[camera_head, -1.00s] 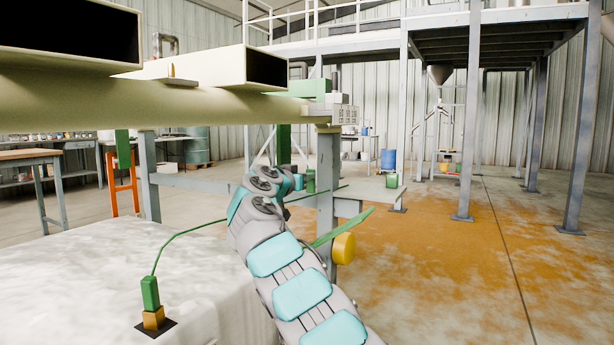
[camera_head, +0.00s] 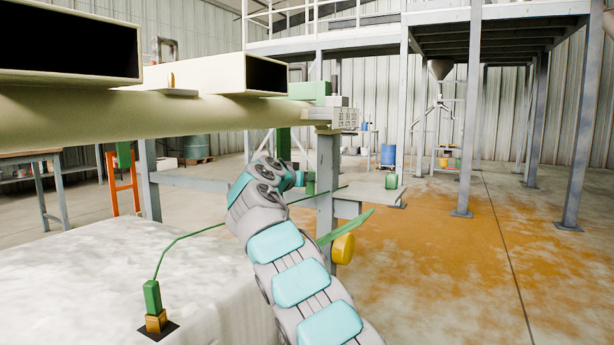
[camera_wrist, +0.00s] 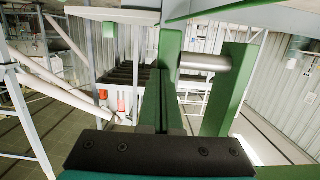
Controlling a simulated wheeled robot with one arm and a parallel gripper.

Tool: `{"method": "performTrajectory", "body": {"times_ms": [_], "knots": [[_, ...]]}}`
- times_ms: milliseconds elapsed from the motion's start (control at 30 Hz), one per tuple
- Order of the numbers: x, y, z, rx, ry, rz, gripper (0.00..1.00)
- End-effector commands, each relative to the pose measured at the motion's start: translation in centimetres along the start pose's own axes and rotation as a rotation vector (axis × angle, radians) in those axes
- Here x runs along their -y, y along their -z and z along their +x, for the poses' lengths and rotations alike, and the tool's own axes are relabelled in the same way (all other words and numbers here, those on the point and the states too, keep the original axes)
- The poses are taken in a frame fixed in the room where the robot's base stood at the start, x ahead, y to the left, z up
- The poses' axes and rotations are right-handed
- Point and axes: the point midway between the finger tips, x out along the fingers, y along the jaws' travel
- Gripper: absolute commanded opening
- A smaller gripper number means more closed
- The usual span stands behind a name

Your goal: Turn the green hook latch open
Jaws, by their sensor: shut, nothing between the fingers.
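In the wrist view, green latch parts stand just ahead and to the right: an upright green bar (camera_wrist: 230,90) and a narrower green piece (camera_wrist: 170,45), with a pale metal pin (camera_wrist: 204,61) between them. I cannot tell which part is the hook itself. My gripper (camera_wrist: 158,75) is shut and empty, its fingers pointing forward to the left of the bar. I cannot tell whether it touches the green piece. In the head view, a green upright (camera_head: 283,144) hangs by the frame's end, just beyond my wrist. My fingers are hidden there.
A cream beam (camera_head: 150,110) with open box tubes crosses the upper left. The floor farther right is open.

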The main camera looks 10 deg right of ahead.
Motion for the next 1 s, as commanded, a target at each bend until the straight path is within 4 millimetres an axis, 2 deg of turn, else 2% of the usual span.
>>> {"method": "performTrajectory", "body": {"times_ms": [400, 1000], "knots": [[0.2, 0.3, 0.2, 0.101, 0.003, 0.001, 0.00], [0.1, 1.4, 0.6, 0.095, 0.002, 0.002, 0.00]]}}
